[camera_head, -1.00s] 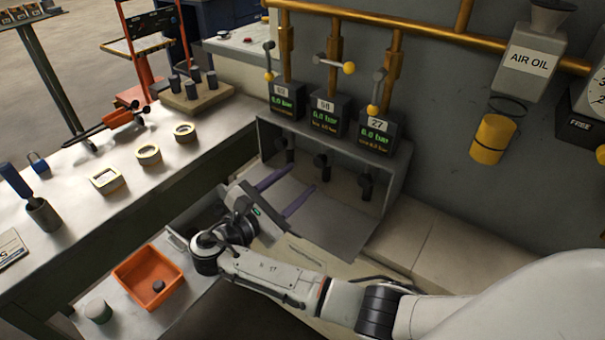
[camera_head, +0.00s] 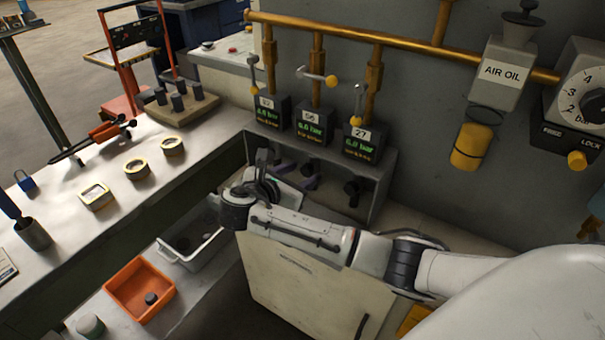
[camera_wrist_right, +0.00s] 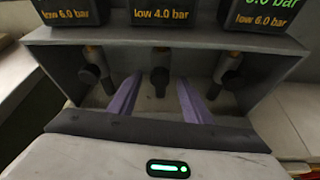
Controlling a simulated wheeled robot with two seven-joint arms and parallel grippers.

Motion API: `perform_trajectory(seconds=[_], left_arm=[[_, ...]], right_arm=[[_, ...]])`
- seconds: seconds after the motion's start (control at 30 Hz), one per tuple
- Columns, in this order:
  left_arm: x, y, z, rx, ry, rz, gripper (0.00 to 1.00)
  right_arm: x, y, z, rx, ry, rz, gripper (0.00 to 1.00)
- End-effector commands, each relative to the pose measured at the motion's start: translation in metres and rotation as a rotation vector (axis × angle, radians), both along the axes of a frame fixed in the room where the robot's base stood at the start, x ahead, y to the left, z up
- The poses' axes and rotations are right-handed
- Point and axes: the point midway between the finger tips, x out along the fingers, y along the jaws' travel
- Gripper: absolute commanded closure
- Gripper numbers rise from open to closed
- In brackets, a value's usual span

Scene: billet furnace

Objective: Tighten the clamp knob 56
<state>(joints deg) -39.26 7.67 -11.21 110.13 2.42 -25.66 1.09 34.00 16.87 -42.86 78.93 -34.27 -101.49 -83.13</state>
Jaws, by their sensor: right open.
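The pressure box marked 56 (camera_head: 314,124) is the middle one of three on the wall pipe, with a lever and yellow ball above it. In the right wrist view, the black knob under it (camera_wrist_right: 160,79) hangs in the middle of the grey recess. My right gripper (camera_wrist_right: 157,88) is open, its two purple fingers reaching into the recess on either side of this knob, with gaps showing. In the head view, my right gripper (camera_head: 294,175) is partly hidden by its own wrist and arm. My left gripper is not in view.
Similar knobs hang at the left (camera_wrist_right: 97,72) and right (camera_wrist_right: 228,70) of the middle one, close outside my fingers. An orange bin (camera_head: 122,296) and a white tray (camera_head: 212,252) stand at the lower left.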

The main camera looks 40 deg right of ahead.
Motion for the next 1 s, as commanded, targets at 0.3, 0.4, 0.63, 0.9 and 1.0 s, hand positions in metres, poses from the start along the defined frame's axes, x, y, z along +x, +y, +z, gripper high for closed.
perform_trajectory(seconds=[0.3,0.4,0.63,0.9,1.0], left_arm=[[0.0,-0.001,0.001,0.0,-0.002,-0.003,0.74],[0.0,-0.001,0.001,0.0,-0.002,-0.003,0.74],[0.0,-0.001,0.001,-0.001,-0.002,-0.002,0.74],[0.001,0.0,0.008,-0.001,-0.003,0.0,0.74],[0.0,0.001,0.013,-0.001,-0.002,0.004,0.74]], right_arm=[[0.004,-0.007,-0.003,0.002,-0.001,-0.001,0.55],[0.003,-0.007,-0.003,0.002,-0.001,-0.001,0.59],[0.003,-0.007,-0.003,0.0,-0.001,0.0,0.96],[0.002,-0.007,-0.002,0.013,-0.028,-0.002,0.96],[0.002,-0.007,-0.001,0.03,-0.067,-0.001,0.96]])
